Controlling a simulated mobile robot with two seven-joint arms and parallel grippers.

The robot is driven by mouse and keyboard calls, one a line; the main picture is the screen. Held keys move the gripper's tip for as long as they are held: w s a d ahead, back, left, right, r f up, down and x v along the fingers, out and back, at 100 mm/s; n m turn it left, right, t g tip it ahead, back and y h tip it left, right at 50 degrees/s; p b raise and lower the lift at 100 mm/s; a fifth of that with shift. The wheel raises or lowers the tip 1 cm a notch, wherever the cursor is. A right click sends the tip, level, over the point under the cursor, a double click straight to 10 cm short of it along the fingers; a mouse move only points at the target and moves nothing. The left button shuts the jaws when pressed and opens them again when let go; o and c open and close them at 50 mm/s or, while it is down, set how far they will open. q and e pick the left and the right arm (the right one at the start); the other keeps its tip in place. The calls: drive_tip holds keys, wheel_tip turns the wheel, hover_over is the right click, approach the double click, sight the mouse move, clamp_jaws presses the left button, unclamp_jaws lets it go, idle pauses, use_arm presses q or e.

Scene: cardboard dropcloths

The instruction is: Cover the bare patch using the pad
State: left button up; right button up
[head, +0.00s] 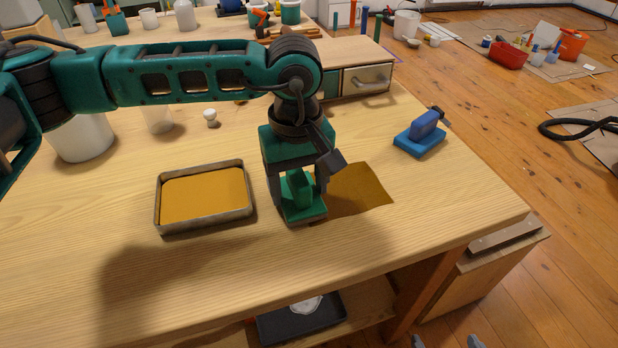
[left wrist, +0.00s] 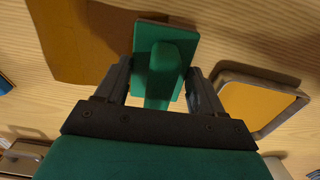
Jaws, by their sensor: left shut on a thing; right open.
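My left gripper (head: 298,192) is shut on the handle of a green pad (head: 304,215), which has a flat plate under an upright grip. The left wrist view shows the same pad (left wrist: 178,42) between the fingers (left wrist: 160,85). The bare patch (head: 358,190) appears as a brown four-sided area just right of the pad, and the pad and gripper hide its left side. In the left wrist view the patch (left wrist: 70,40) has lighter and darker brown parts. I cannot tell whether the pad touches the table. My right gripper (head: 446,341) shows only its fingertips at the bottom edge, apart and empty.
A metal tray of ochre paint (head: 205,232) lies left of the pad. A blue pad (head: 419,139) sits on the table at the right. A drawer box (head: 352,84), a white knob (head: 210,121) and white containers (head: 84,140) stand behind.

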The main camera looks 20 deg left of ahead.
use_arm(q)
drive_tip(key=shift+a+f, duration=0.1)
drive_tip(key=shift+f, duration=0.05)
wheel_tip(320, 180, up, 4)
drive_tip(key=shift+r+p, duration=0.2)
drive_tip(key=shift+p, duration=1.05)
drive_tip(key=shift+r, duration=0.4)
